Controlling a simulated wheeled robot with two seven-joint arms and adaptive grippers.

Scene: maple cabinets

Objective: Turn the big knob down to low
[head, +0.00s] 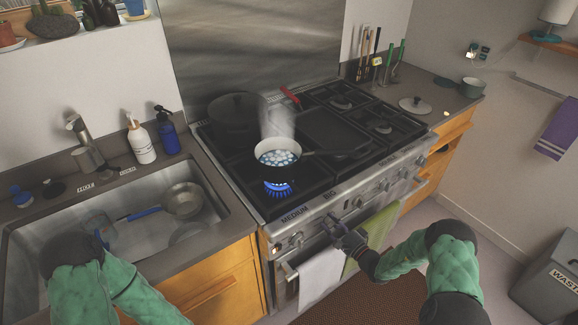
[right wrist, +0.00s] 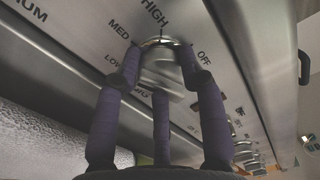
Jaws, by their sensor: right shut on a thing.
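The big knob (right wrist: 160,74) is a metal knob on the stove's front panel, with HIGH, MED, LOW and OFF printed around it. Its upper end is towards HIGH in the right wrist view. My right gripper (head: 340,230) is at the front panel, just below the BIG label. In the right wrist view its dark fingers are around the knob and shut on it. In the head view the gripper largely hides the knob. A pot (head: 277,160) with bubbling contents steams over a blue flame (head: 278,188). My left arm shows at lower left; its gripper is out of view.
More knobs run along the panel to the right. A white towel (head: 320,276) and a green towel (head: 378,235) hang just below the gripper. A sink (head: 225,222) with a pan (head: 182,200) lies left. A waste bin (head: 550,275) stands at far right.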

